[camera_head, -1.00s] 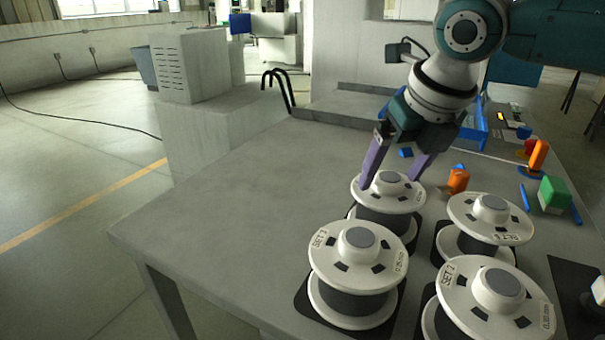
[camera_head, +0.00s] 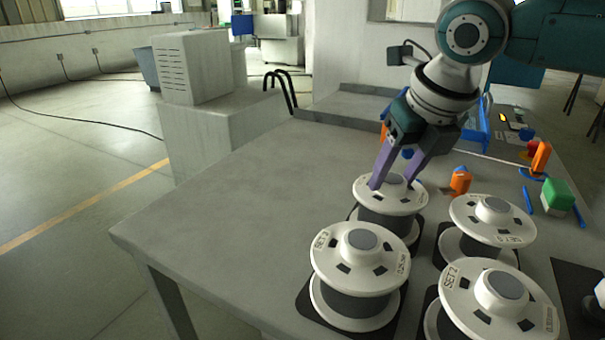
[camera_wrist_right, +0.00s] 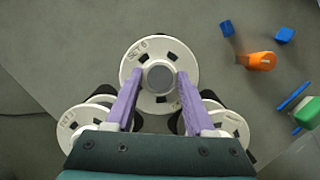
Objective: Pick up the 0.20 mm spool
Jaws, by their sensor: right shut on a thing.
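Several white wire spools stand on dark pads on the grey table. My right gripper (camera_head: 392,183) is shut on the hub of the far-left spool (camera_head: 408,204), its purple fingers on either side. In the right wrist view this spool (camera_wrist_right: 158,50) sits between my fingers (camera_wrist_right: 158,78). The front-left spool (camera_head: 335,258), the right spool (camera_head: 510,222) and the front-right spool (camera_head: 470,290) stand apart from the gripper. The printed labels are too small to read a 0.20 mm mark on any spool. My left gripper is not in view.
A blue-edged tray (camera_head: 485,125) is behind my right wrist. The table's left part (camera_head: 240,200) is clear.

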